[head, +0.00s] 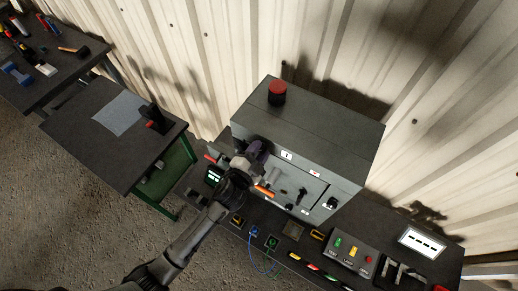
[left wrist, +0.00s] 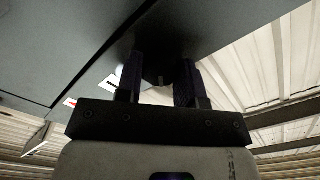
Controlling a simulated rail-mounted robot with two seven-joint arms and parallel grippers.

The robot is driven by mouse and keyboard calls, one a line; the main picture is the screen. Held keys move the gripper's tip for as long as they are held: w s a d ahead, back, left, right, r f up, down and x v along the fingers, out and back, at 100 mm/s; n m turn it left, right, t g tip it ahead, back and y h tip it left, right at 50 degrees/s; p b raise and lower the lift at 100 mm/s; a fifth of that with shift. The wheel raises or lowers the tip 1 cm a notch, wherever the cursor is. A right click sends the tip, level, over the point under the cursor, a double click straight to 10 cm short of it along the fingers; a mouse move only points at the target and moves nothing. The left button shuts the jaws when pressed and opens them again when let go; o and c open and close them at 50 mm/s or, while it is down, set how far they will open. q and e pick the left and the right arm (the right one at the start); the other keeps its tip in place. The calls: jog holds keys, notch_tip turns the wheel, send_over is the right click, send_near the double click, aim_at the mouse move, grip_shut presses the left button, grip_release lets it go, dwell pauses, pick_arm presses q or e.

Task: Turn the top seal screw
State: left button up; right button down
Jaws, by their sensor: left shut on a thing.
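The grey enclosure (head: 318,138) stands on the bench, with a red button (head: 277,92) on its top and a front panel (head: 308,190) carrying labels, knobs and a handle. My left gripper (head: 258,153) is at the upper left of the enclosure's front. In the left wrist view its two dark fingers (left wrist: 160,80) are shut on a dark rounded piece, the top seal screw (left wrist: 159,70), against the grey face. The screw is mostly hidden by the fingers and shadow, so its turn angle cannot be read. My right gripper is not in view.
A control box (head: 352,252) with coloured buttons and a white label plate (head: 422,242) are on the bench at right. A blue cable (head: 252,258) hangs at the front. A side table (head: 85,145) stands left, and a corrugated wall (head: 200,55) is behind.

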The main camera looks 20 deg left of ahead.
pick_arm(q)
jog(key=m, duration=0.3)
jog(key=shift+m, duration=0.4)
dwell(0.5)
jog(key=o, duration=0.9)
jog(key=shift+s+a+b, duration=0.35)
jog(key=shift+s+b, duration=0.1)
jog(key=shift+s, duration=1.85)
jog(key=shift+s+a+b, duration=0.35)
jog(key=shift+s+b, duration=0.1)
jog(key=shift+s, duration=1.8)
jog(key=shift+s+a+b, duration=0.35)
jog(key=shift+s+b, duration=0.1)
jog(key=shift+s, duration=1.85)
